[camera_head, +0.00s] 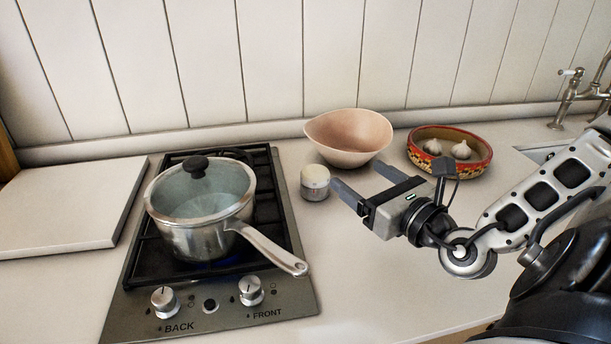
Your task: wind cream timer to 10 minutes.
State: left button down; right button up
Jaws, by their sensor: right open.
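The cream timer (315,178) is a small round piece with a cream top and a metallic lower part. It stands upright on the white counter, just right of the stove. My right gripper (341,185) reaches in from the right. Its two fingers are open and point left toward the timer, with the tips close to its right side. I cannot tell whether a fingertip touches it. The timer's markings are too small to read. My left gripper does not show.
A steel pot (195,238) with a glass lid stands on the hob (130,290), its handle pointing toward the front right. A pink bowl (348,140) stands behind the timer. A patterned dish (478,168) holds garlic. A white board (65,215) lies left. The counter in front of my gripper is clear.

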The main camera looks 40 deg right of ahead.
aim_at(310, 166)
notch_tip(310, 166, down, 7)
jog(key=b, duration=0.5)
jog(key=shift+w+b, duration=0.1)
jog(key=shift+b, duration=0.2)
jog(key=shift+w+r, duration=0.15)
jog(key=shift+w, duration=0.45)
pick_arm(q)
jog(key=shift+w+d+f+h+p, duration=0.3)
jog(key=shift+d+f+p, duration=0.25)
jog(key=shift+p, duration=0.65)
pick_arm(e)
jog(key=w, duration=0.5)
jog(key=w+d, duration=0.1)
jog(key=w, duration=0.4)
jog(key=w+d, duration=0.1)
jog(key=w, duration=0.3)
jog(key=shift+w, duration=0.4)
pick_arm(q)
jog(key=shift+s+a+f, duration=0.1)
pick_arm(e)
jog(key=c, duration=1)
jog(key=shift+r+h+p, duration=0.1)
jog(key=shift+h+p, duration=0.2)
jog(key=shift+p, duration=0.15)
jog(key=shift+m, duration=0.3)
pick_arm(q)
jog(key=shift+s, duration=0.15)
pick_arm(e)
jog(key=o, duration=1)
